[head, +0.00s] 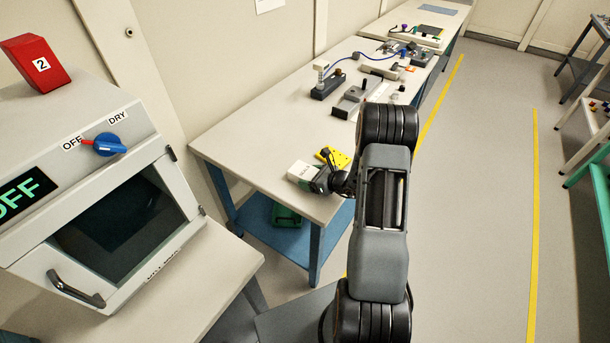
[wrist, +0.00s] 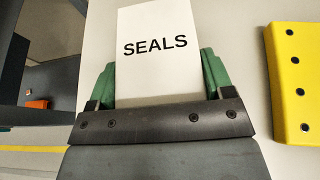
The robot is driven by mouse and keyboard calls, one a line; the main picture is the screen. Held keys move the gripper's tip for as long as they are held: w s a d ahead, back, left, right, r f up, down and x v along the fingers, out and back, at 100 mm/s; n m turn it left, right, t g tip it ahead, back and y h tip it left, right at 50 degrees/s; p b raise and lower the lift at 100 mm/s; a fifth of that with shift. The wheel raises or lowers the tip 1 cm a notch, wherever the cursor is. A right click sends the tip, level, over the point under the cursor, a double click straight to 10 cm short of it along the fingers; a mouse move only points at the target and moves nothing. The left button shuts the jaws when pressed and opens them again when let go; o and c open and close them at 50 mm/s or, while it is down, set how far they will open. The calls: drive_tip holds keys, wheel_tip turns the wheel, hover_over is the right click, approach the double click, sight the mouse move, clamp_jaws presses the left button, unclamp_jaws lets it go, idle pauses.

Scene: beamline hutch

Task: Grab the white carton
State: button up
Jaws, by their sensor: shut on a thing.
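The white carton (wrist: 155,60), with "SEALS" printed on its face, is between the green-padded fingers of my gripper (wrist: 158,82) in the wrist view. A finger is against each side of it, and the gripper is shut on it. In the head view the carton (head: 302,172) is at the near edge of the bench, with my gripper (head: 322,180) at its right side. Whether the carton rests on the bench or is slightly above it, I cannot tell.
A yellow block with dark holes (head: 334,157) lies just beyond the carton; it is at the right in the wrist view (wrist: 296,80). Several instruments crowd the bench (head: 262,125) farther back. A drying oven (head: 105,215) stands at left.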

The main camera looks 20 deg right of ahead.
drive_tip(key=c, duration=0.4)
drive_tip(key=shift+o, duration=0.2)
drive_tip(key=shift+r, duration=0.1)
